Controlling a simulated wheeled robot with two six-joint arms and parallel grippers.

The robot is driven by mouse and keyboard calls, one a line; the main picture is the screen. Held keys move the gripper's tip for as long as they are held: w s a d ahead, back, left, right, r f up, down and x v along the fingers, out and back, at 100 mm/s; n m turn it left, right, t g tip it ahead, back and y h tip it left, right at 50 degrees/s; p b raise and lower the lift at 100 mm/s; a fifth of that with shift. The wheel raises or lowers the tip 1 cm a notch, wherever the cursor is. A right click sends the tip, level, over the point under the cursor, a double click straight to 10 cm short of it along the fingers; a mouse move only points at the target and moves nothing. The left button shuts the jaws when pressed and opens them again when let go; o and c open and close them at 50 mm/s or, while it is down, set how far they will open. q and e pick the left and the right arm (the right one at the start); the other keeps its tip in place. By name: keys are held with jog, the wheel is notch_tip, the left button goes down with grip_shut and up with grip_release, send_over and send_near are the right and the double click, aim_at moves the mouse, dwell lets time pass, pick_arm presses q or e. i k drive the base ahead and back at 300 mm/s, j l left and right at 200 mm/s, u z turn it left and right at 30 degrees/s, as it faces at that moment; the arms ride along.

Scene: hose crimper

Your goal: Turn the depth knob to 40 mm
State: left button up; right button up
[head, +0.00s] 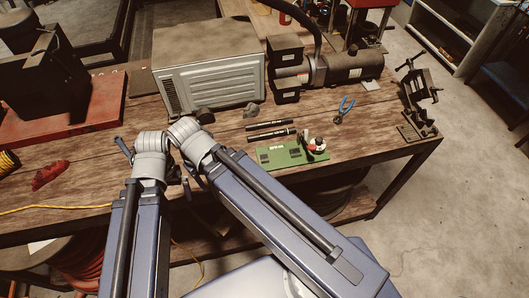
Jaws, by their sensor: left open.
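A green board (292,153) with pale lettering lies at the table's front edge. A small round white part with red (316,146) sits on its right end; the picture is too small to tell if it is the depth knob or to read a setting. My left gripper (186,180) shows only as small dark parts among the grey joints, mostly hidden by my blue arm links. It is open, left of the green board and apart from it. I see nothing in it. My right gripper is not in view.
Two black rods (271,136) lie behind the board. Blue-handled pliers (344,109) lie behind it to the right. A large grey box (209,67) and a black motor-like machine (350,66) stand at the back. A black stand (419,97) is at the right corner. A red cloth (49,174) lies left.

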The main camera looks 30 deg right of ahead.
aim_at(319, 141)
jog(key=l+z, duration=0.1)
jog(key=z, duration=0.85)
jog(key=l+z, duration=0.15)
jog(key=z, duration=0.3)
jog(key=j+z, duration=0.15)
jog(key=z, duration=0.2)
jog(key=i+j+z, duration=0.1)
jog(key=z, duration=0.3)
jog(key=j, duration=0.1)
